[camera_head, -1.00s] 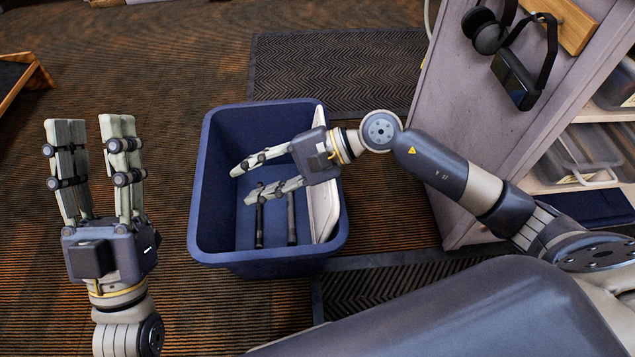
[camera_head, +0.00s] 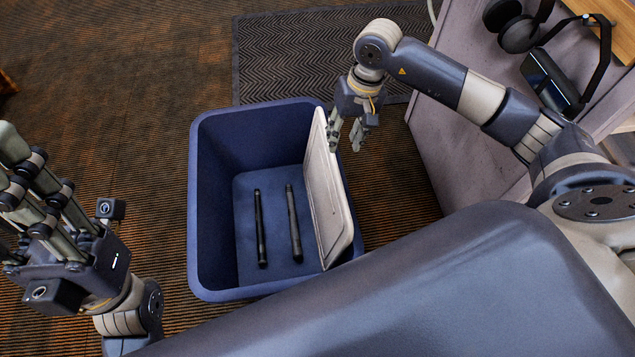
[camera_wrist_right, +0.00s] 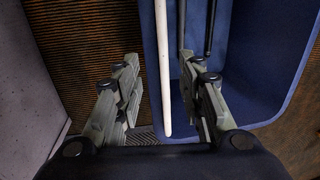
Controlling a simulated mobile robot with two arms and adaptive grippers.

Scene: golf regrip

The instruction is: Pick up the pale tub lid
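The pale tub lid (camera_head: 325,190) stands on its edge inside the blue tub (camera_head: 210,205), leaning against the tub's right wall. My right gripper (camera_head: 345,142) is open and points down over the far part of the lid's top edge. In the right wrist view, the lid (camera_wrist_right: 162,65) shows edge-on as a pale strip between the two spread fingers of the right gripper (camera_wrist_right: 160,100), with a gap on each side. My left gripper (camera_head: 20,180) is open and empty left of the tub, its fingertips near the picture's left edge.
Two black rods (camera_head: 260,228) (camera_head: 294,222) lie on the tub's floor, left of the lid. A grey cabinet side (camera_head: 450,150) with headphones (camera_head: 515,25) hanging on it stands at the right. A dark mat (camera_head: 290,55) lies behind the tub.

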